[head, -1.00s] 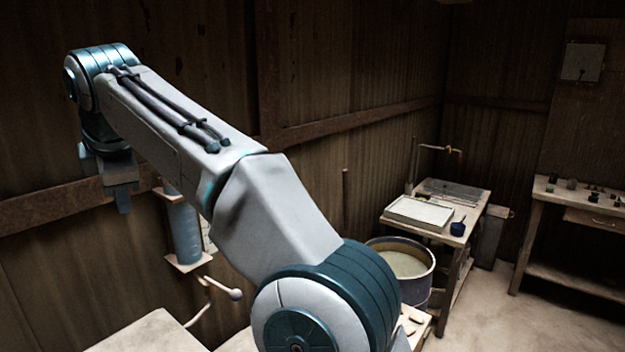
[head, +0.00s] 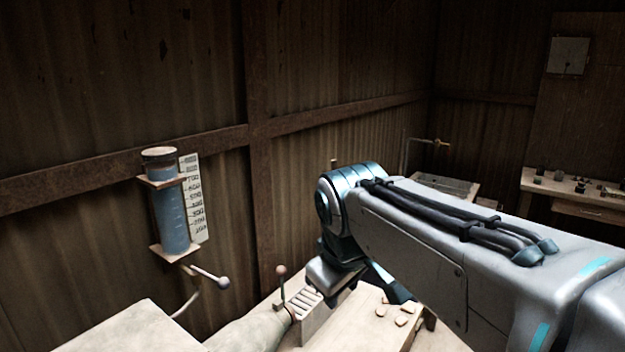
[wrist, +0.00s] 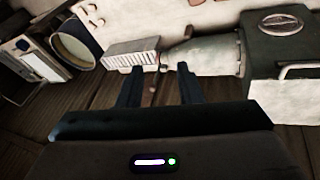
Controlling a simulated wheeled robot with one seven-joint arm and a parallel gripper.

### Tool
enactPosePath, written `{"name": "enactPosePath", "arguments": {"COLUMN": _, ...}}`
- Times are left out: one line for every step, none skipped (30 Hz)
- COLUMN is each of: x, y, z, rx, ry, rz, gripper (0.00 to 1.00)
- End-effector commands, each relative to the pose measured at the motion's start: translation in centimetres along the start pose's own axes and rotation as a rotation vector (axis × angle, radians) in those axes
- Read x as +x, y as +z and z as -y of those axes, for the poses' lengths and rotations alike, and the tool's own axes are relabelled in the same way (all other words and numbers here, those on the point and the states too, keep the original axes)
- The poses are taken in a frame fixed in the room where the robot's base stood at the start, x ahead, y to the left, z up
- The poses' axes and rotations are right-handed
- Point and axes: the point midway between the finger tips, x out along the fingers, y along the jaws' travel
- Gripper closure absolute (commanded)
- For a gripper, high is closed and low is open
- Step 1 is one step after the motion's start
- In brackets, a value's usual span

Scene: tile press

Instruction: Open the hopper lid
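In the wrist view, a dark box (wrist: 255,70) at the upper right joins a grey tapered barrel (wrist: 205,56). It looks like the hopper. Its top carries an oval metal piece (wrist: 282,24), and a pale bar handle (wrist: 298,69) is on its front; the top looks closed. The right part of the box is cut off by the frame. My gripper (wrist: 159,72) is open and empty, left of the box, its fingertips near the barrel's slotted end block. In the head view the barrel (head: 250,332) shows at the bottom; the box is out of frame and my fingers cannot be made out.
A slotted block (head: 318,312) and a red-knobbed lever (head: 281,271) stand close to my wrist. A blue cylinder (head: 172,220) with a scale (head: 195,200) and a ball-ended lever (head: 212,277) are on the left wall. A tub (wrist: 75,45) shows at the wrist view's left.

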Motion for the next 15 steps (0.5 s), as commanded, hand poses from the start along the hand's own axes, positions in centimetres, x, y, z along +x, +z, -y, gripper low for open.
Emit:
{"name": "enactPosePath", "arguments": {"x": 1.0, "y": 2.7, "z": -0.2, "rx": 0.085, "ry": 0.0, "rz": 0.014, "gripper": 0.68}}
{"name": "enactPosePath", "arguments": {"x": 1.6, "y": 4.1, "z": -0.2, "rx": 0.138, "ry": 0.0, "rz": 0.019, "gripper": 0.68}}
{"name": "enactPosePath", "arguments": {"x": 2.3, "y": 6.0, "z": -0.2, "rx": 0.209, "ry": -0.002, "rz": 0.027, "gripper": 0.68}}
{"name": "enactPosePath", "arguments": {"x": 2.8, "y": 7.4, "z": -0.1, "rx": 0.262, "ry": -0.004, "rz": 0.032, "gripper": 0.68}}
{"name": "enactPosePath", "arguments": {"x": 3.4, "y": 8.7, "z": 0.0, "rx": 0.314, "ry": -0.006, "rz": 0.038, "gripper": 0.68}}
{"name": "enactPosePath", "arguments": {"x": 4.0, "y": 10.4, "z": 0.2, "rx": 0.38, "ry": -0.008, "rz": 0.044, "gripper": 0.68}}
{"name": "enactPosePath", "arguments": {"x": 4.5, "y": 11.6, "z": 0.5, "rx": 0.428, "ry": -0.01, "rz": 0.046, "gripper": 0.68}}
{"name": "enactPosePath", "arguments": {"x": 5.0, "y": 12.7, "z": 0.7, "rx": 0.472, "ry": -0.012, "rz": 0.051, "gripper": 0.68}}
{"name": "enactPosePath", "arguments": {"x": 5.5, "y": 14.1, "z": 1.0, "rx": 0.526, "ry": -0.014, "rz": 0.055, "gripper": 0.68}}
{"name": "enactPosePath", "arguments": {"x": 5.9, "y": 14.9, "z": 1.3, "rx": 0.563, "ry": -0.016, "rz": 0.057, "gripper": 0.68}}
{"name": "enactPosePath", "arguments": {"x": 6.3, "y": 15.7, "z": 1.5, "rx": 0.595, "ry": -0.018, "rz": 0.06, "gripper": 0.68}}
{"name": "enactPosePath", "arguments": {"x": 6.6, "y": 16.6, "z": 1.8, "rx": 0.634, "ry": -0.02, "rz": 0.062, "gripper": 0.68}}
{"name": "enactPosePath", "arguments": {"x": 6.9, "y": 17.1, "z": 2.0, "rx": 0.657, "ry": -0.022, "rz": 0.064, "gripper": 0.68}}
{"name": "enactPosePath", "arguments": {"x": 7.1, "y": 17.5, "z": 2.2, "rx": 0.678, "ry": -0.023, "rz": 0.064, "gripper": 0.68}}
{"name": "enactPosePath", "arguments": {"x": 7.3, "y": 18.0, "z": 2.4, "rx": 0.697, "ry": -0.024, "rz": 0.065, "gripper": 0.76}}
